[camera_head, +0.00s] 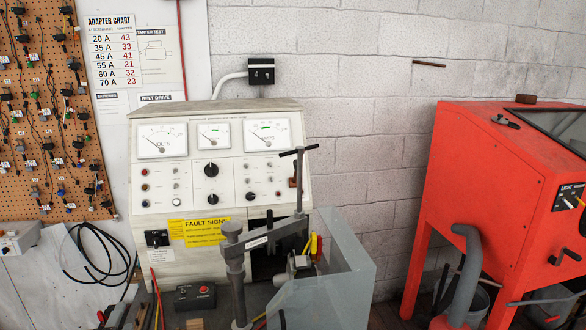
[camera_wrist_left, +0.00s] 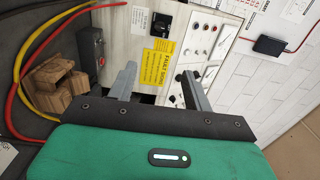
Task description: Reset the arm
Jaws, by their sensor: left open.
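My left gripper (camera_wrist_left: 157,85) shows in the left wrist view as a green body with two grey fingers, spread apart with nothing between them. The tester panel (camera_wrist_left: 205,50) with its yellow fault signs label lies beyond the fingers, and the picture is tilted. In the head view I cannot clearly make out the left gripper. The grey clamp arm (camera_head: 262,235) with a black T-handle stands in front of the white tester (camera_head: 160,190). My right gripper is not in view.
A clear guard (camera_head: 345,275) stands right of the clamp. A control box with a red button (camera_head: 195,296) sits left of it. Wooden blocks (camera_wrist_left: 55,80) and red and yellow cables lie nearby. A red cabinet (camera_head: 480,170) stands at the right; a pegboard (camera_head: 45,110) hangs at the left.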

